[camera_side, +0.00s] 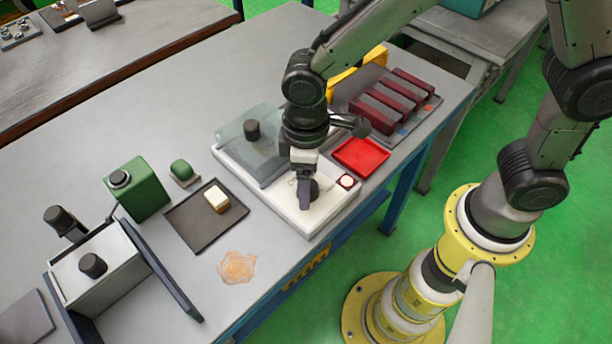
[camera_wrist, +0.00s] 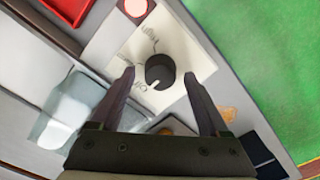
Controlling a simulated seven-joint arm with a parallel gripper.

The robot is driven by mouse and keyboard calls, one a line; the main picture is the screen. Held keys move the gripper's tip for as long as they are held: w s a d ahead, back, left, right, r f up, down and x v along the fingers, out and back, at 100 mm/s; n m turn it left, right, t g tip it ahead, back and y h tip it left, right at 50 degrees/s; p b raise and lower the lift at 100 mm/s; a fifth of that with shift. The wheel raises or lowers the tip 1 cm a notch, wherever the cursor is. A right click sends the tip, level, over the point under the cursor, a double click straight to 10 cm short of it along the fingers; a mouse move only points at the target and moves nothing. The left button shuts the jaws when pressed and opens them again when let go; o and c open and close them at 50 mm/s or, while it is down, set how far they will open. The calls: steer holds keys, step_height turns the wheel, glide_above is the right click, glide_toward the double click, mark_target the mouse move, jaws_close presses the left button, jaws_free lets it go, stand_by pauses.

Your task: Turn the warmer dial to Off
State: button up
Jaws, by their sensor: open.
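The warmer (camera_side: 309,222) is a white box on the bench in the side view. Its black round dial (camera_wrist: 160,70) sits on the white panel in the wrist view, with small printed words around it. A short white mark on the dial points toward the lower left; I cannot read surely which word it meets. In the side view the dial (camera_side: 314,190) is partly hidden behind my gripper (camera_side: 304,192). My gripper (camera_wrist: 158,80) is open, with one finger on each side of the dial and visible gaps between; I cannot tell its exact height.
A red-topped round button (camera_side: 347,181) is beside the dial. A translucent lid (camera_side: 245,145) with a black knob covers the warmer's back part. A red tray (camera_side: 360,157) stands close right. A dark tray (camera_side: 190,228) with a pale block and a spill (camera_side: 237,267) are left.

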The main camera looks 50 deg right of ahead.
step_height(320, 180, up, 14)
stand_by(0.6)
steer(key=shift+d, duration=0.1)
steer(key=s+d+r+m+t, duration=0.2)
steer(key=d+r, duration=0.2)
steer(key=d, duration=0.3)
steer(key=s+d+r+m+t, duration=0.1)
steer(key=d+r+m, duration=0.15)
steer(key=d, duration=0.45)
steer(key=s+d+f+m+t, duration=0.2)
steer(key=s+d, duration=0.4)
steer(key=s, duration=0.3)
step_height(320, 180, down, 2)
steer(key=shift+s+d+f+m+t, duration=0.15)
steer(key=shift+d+m+t, duration=0.15)
steer(key=shift+m, duration=0.45)
